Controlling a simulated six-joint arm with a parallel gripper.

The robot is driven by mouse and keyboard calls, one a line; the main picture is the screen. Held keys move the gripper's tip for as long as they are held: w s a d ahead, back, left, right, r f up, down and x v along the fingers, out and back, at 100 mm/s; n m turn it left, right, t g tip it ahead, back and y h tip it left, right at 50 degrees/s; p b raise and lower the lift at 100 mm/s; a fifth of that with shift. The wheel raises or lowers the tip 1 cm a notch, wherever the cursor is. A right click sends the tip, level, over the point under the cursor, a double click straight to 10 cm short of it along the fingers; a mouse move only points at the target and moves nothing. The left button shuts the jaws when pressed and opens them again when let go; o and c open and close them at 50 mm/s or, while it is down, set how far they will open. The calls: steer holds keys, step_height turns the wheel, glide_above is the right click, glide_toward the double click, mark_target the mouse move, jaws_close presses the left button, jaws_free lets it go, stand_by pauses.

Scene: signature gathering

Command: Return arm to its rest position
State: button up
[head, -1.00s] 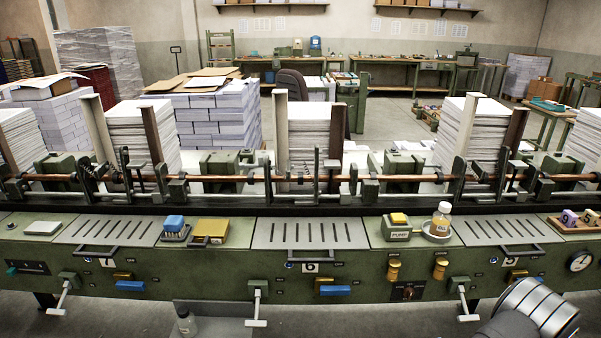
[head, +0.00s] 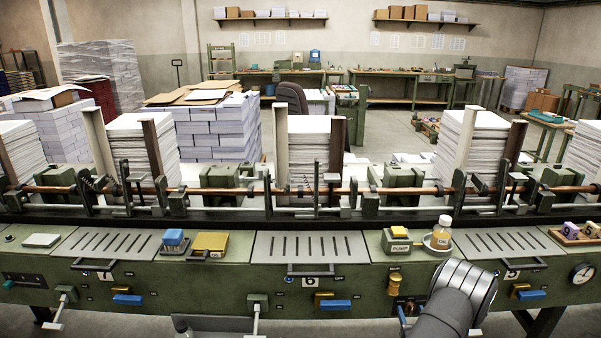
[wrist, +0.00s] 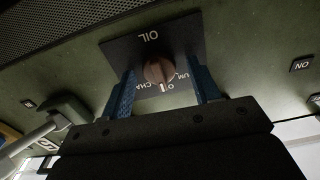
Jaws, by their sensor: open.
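My gripper (wrist: 164,82) is open in the wrist view, its two blue fingers on either side of a brown round knob (wrist: 158,70) on a dark plate marked OIL (wrist: 146,42). I cannot tell whether the fingers touch the knob. White lettering on the plate below the knob is partly legible. In the head view my grey arm rises from the bottom right to the machine's front panel, with a bit of a blue finger showing (head: 402,314). The arm hides most of the knob area there.
The long green machine (head: 210,280) spans the view. On its top stand an oil bottle (head: 441,234) in a dish, a yellow-topped pump box (head: 398,240) and a blue-topped box (head: 174,242). A lever (head: 257,312) juts from the front, and another handle (wrist: 45,135) shows left of my gripper.

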steer(key=m, duration=0.4)
steer(key=shift+s+m, duration=0.15)
steer(key=shift+m, duration=0.25)
steer(key=m, duration=0.4)
steer(key=shift+m, duration=0.4)
steer(key=shift+s, duration=2.15)
steer(key=w, duration=0.3)
steer(key=shift+w, duration=0.35)
steer(key=shift+w+n, duration=0.3)
steer(key=shift+w, duration=0.05)
steer(key=n, duration=0.3)
steer(key=shift+n, duration=2.1)
